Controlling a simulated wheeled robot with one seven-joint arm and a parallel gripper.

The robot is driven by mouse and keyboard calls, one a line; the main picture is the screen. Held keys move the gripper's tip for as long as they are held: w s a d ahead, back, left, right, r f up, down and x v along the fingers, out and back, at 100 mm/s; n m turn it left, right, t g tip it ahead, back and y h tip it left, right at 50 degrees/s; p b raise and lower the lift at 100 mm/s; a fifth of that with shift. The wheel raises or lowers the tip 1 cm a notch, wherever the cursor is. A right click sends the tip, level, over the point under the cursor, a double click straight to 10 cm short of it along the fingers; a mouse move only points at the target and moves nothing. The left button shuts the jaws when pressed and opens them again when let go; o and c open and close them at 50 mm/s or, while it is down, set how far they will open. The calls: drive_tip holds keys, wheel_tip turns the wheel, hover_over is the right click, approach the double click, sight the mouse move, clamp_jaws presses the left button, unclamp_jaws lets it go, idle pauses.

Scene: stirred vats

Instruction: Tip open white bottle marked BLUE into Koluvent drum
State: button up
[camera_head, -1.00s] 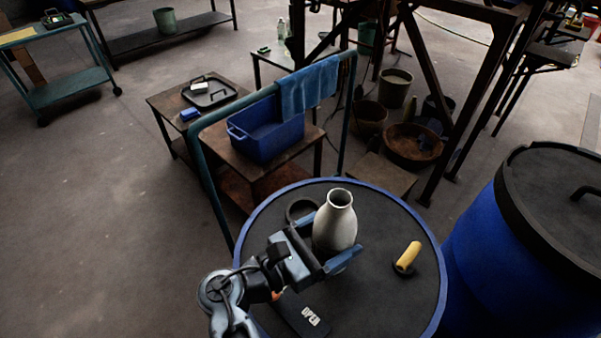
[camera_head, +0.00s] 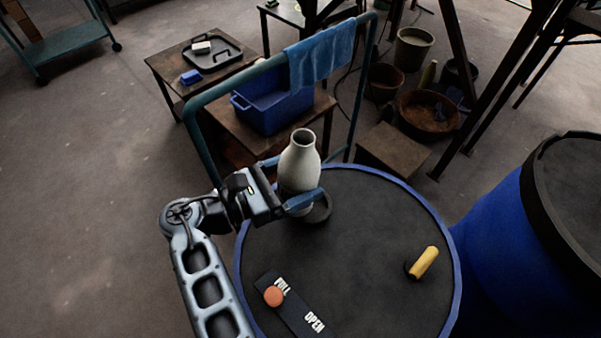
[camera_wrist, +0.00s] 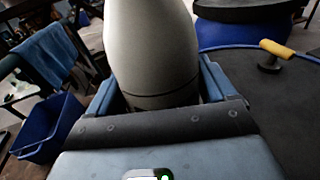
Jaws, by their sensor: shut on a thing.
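A pale grey-white bottle (camera_head: 300,160) with an open neck stands upright in my gripper (camera_head: 296,182). My gripper is shut around its lower body, one blue finger on each side. In the wrist view the bottle (camera_wrist: 152,45) fills the space between the fingers; no marking shows on it. Below is a drum with a black lid (camera_head: 365,240) and blue rim. The bottle is over the lid's far left part, beside or above a dark ring (camera_head: 322,212), partly hidden by it. No drum name is readable.
The lid has a yellow handle (camera_head: 424,262), an orange knob (camera_head: 273,296) and a strip (camera_head: 300,315) reading OPEN. A second blue drum (camera_head: 500,225) stands right. A trolley with a blue bin (camera_head: 272,108) and cloth (camera_head: 318,58) stands close behind.

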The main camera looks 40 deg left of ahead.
sight(279, 177)
drive_tip(key=shift+s+a+r+m+g+y+p, duration=0.25)
drive_tip(key=shift+s+a+r+g+y+p, duration=0.1)
drive_tip(key=shift+s+a+g, duration=0.35)
drive_tip(key=shift+s+a+r+m+g+y+p, duration=0.3)
drive_tip(key=shift+s+g, duration=0.25)
drive_tip(key=shift+g, duration=0.35)
drive_tip(key=shift+s+a+f+m+g+y+b, duration=0.25)
drive_tip(key=shift+s+a+g+y+b, duration=0.3)
drive_tip(key=shift+g, duration=0.35)
drive_tip(key=shift+s+a+f+m+g+y+b, duration=0.3)
drive_tip(key=shift+s+g+y+b, duration=0.3)
drive_tip(key=shift+g, duration=0.3)
drive_tip(key=shift+s+a+f+m+g+y+b, duration=0.2)
drive_tip(key=shift+s+a+g+y+b, duration=0.35)
drive_tip(key=shift+g+b, duration=0.3)
